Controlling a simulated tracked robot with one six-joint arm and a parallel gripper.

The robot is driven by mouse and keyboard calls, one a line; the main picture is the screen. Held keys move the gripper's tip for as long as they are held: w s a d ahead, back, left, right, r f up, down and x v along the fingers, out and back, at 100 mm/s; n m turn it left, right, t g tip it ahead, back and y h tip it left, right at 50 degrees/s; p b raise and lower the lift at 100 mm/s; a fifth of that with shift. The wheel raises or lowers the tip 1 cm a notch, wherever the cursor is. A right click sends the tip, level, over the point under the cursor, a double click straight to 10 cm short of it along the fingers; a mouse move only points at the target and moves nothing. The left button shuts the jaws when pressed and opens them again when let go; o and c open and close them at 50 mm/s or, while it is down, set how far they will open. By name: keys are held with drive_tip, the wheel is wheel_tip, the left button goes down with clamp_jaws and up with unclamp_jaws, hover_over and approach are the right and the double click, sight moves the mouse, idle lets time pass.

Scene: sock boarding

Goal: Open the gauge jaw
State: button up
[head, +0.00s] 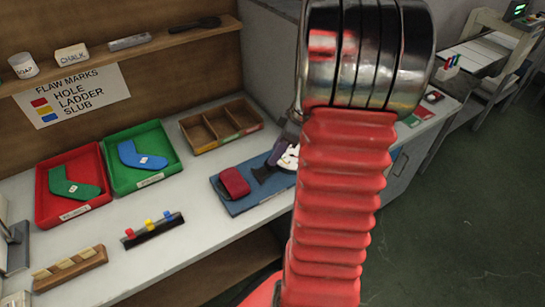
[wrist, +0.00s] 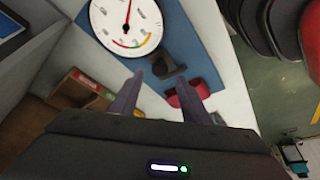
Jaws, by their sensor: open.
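The gauge has a round white dial (wrist: 127,22) with a red needle and a coloured arc; it lies on a blue board in the wrist view. In the head view part of the dial (head: 289,158) shows beside my arm, which hides the rest. A dark jaw-like part (wrist: 168,66) sits below the dial in the wrist view. A red rounded piece (wrist: 191,92) lies near it, partly behind a finger; it also shows in the head view (head: 235,182). My gripper (wrist: 162,84) is open and empty, its fingers apart over the board. Whether they touch anything cannot be told.
The blue board (head: 240,205) lies on the white bench. Behind it is a wooden divided tray (head: 208,129). Left are a green tray (head: 115,148) with a blue sock shape and a red tray (head: 43,208) with a green one. A peg rack (head: 152,230) stands in front.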

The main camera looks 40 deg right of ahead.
drive_tip(key=v, duration=0.9)
idle(0.4)
drive_tip(key=s+a+r+m+h, duration=0.1)
drive_tip(key=s+a+r+m, duration=0.1)
drive_tip(key=a, duration=0.8)
drive_tip(key=s+a+r+m+t, duration=0.1)
drive_tip(key=s+a+r+m, duration=0.1)
drive_tip(key=a, duration=0.9)
drive_tip(key=s+a+r+m+h, duration=0.1)
drive_tip(key=s+a+r+m, duration=0.1)
drive_tip(key=a, duration=0.9)
drive_tip(key=shift+s+r+m+t+h, duration=0.3)
drive_tip(key=shift+s+r+t, duration=0.1)
drive_tip(key=shift+r, duration=0.4)
drive_tip(key=shift+a, duration=0.1)
